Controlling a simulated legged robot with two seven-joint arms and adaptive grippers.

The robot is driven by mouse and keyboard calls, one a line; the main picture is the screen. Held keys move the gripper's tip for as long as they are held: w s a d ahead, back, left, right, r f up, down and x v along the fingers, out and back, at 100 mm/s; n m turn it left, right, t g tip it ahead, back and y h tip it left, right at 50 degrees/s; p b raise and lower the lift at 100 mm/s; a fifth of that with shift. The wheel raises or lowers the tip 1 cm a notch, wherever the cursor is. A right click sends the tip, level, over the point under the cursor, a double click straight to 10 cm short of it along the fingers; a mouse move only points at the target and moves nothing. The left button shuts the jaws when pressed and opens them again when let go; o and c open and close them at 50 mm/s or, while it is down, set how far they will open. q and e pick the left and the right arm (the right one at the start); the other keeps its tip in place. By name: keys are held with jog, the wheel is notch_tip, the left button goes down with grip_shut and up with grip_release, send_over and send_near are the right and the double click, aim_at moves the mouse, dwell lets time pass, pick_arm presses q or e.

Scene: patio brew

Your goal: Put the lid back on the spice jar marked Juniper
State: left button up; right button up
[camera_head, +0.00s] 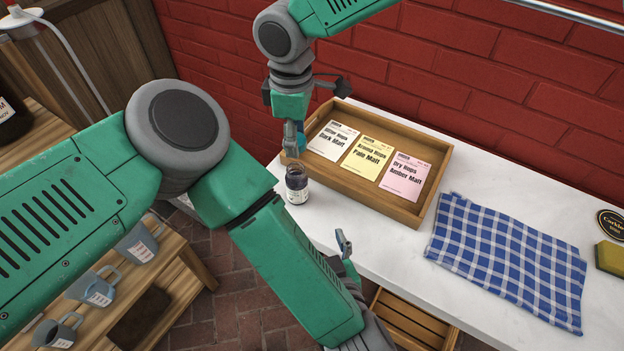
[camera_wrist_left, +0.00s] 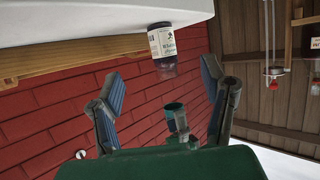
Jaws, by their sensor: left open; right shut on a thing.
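A small glass jar (camera_head: 297,186) with dark contents and a white label stands upright on the white counter near its left edge. Its top looks uncovered. The jar also shows in the left wrist view (camera_wrist_left: 163,45), but I cannot read the name on its label. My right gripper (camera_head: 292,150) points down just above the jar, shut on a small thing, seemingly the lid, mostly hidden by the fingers. My left gripper (camera_wrist_left: 165,95) is open and empty. In the head view it is low, off the counter's front edge, partly hidden by its own arm.
A wooden tray (camera_head: 436,190) with several labelled packets stands right behind the jar. A blue checked cloth (camera_head: 510,255) and a yellow sponge (camera_head: 609,258) lie to the right. A wooden shelf with mugs (camera_head: 92,287) stands lower left. A red brick wall (camera_head: 470,60) closes the back.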

aim_at(299, 187)
pick_arm(q)
jog(key=shift+d+r, duration=0.15)
jog(key=shift+r, duration=0.05)
jog(key=w+a, duration=0.1)
jog(key=w, duration=0.3)
jog(key=w+a, duration=0.1)
jog(key=w, duration=0.7)
jog(key=shift+w+a+f, duration=0.1)
jog(key=shift+w+a, duration=0.05)
jog(key=shift+a, duration=0.25)
jog(key=shift+x, duration=2.15)
grip_shut()
pick_arm(e)
jog(key=shift+f, duration=2.45)
